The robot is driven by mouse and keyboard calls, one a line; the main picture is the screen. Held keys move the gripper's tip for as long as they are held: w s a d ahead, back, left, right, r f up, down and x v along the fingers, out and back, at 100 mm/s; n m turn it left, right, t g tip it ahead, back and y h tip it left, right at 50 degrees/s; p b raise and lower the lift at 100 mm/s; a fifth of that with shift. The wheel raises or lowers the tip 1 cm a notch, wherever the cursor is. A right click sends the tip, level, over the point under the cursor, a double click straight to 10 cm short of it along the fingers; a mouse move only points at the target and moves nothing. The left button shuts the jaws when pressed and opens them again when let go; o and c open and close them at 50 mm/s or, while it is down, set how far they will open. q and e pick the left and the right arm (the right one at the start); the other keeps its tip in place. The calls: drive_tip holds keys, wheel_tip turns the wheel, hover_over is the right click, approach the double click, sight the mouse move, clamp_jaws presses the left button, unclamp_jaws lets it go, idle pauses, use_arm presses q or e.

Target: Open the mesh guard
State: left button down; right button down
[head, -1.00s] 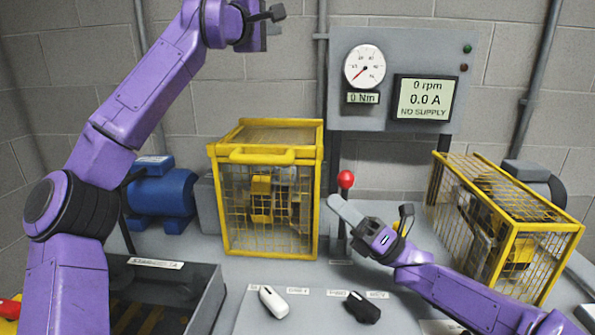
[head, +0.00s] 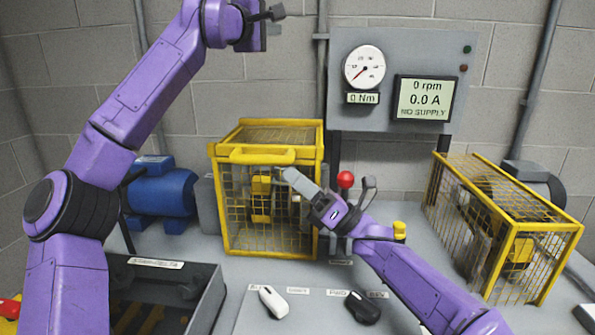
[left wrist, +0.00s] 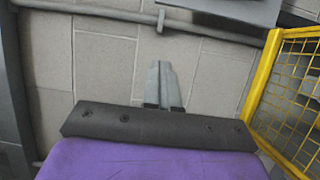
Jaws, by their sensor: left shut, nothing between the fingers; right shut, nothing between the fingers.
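The middle mesh guard (head: 222,195) is a yellow cage with a handle bar (head: 262,157) along its upper front edge. Its lid is down, and yellow parts show through the mesh. A second yellow mesh guard (head: 574,228) stands at the right, also closed. My left gripper (head: 275,12) is shut and empty, high above and behind the middle guard's top in the picture. It shows against the wall in the left wrist view (left wrist: 163,75). My right gripper (head: 288,174) is shut and empty. Its tip overlaps the middle guard's right front; I cannot tell whether it touches.
A red-knobbed lever (head: 345,179) stands behind my right gripper. A gauge panel (head: 403,60) reads NO SUPPLY. A blue motor (head: 163,195) is left of the middle guard. A grey tray (head: 207,300) lies front left. White (head: 272,301) and black (head: 362,308) switches are in front.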

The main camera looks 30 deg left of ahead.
drive_tip(key=shift+r, duration=0.1)
drive_tip(key=shift+s+r+m, duration=0.25)
drive_tip(key=shift+r+m, duration=0.15)
drive_tip(key=shift+r, duration=0.15)
drive_tip(key=shift+w+r+m+t, duration=0.15)
drive_tip(key=shift+r+m+t, duration=0.2)
drive_tip(key=shift+m+t, duration=0.5)
drive_tip(key=shift+d, duration=0.1)
use_arm(q)
drive_tip(key=c, duration=1)
unclamp_jaws()
drive_tip(key=shift+o, duration=0.2)
